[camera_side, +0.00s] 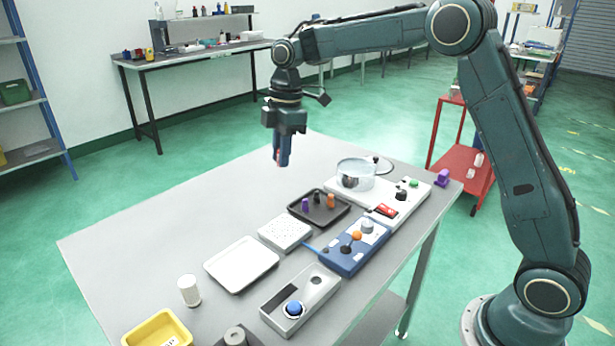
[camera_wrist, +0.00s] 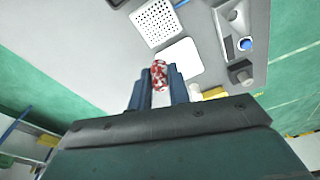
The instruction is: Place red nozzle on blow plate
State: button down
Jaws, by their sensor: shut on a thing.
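My gripper (camera_side: 282,161) hangs high above the back left part of the table, pointing down. In the wrist view my gripper (camera_wrist: 158,90) is shut on a small red and white mottled piece (camera_wrist: 159,72), taken to be the red nozzle. In the side view the fingers mostly hide it. A white perforated plate (camera_side: 285,233), likely the blow plate, lies flat on the table, below and apart from my gripper. It also shows in the wrist view (camera_wrist: 157,25), with nothing on it.
A dark tray (camera_side: 345,213) holds purple, black and orange pieces. A blue box (camera_side: 345,262) with knobs, a plain white tray (camera_side: 241,285), a grey box with a blue button (camera_side: 293,310), a white cylinder (camera_side: 189,291) and a glass pot (camera_side: 355,168) stand around. The table's left side is clear.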

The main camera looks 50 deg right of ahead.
send_over(283, 230)
jog(key=f, duration=1.3)
jog(key=shift+d+f, duration=0.3)
jog(key=shift+f, duration=0.05)
jog(key=shift+f, duration=0.1)
jog(key=shift+f, duration=2)
jog(key=shift+f, duration=0.1)
jog(key=c, duration=1.3)
grip_release()
jog(key=r, duration=0.4)
jog(key=d+r, duration=0.1)
jog(key=r, duration=0.7)
jog(key=shift+s+d+r, duration=0.1)
jog(key=shift+s+d, duration=0.1)
jog(key=shift+s, duration=0.1)
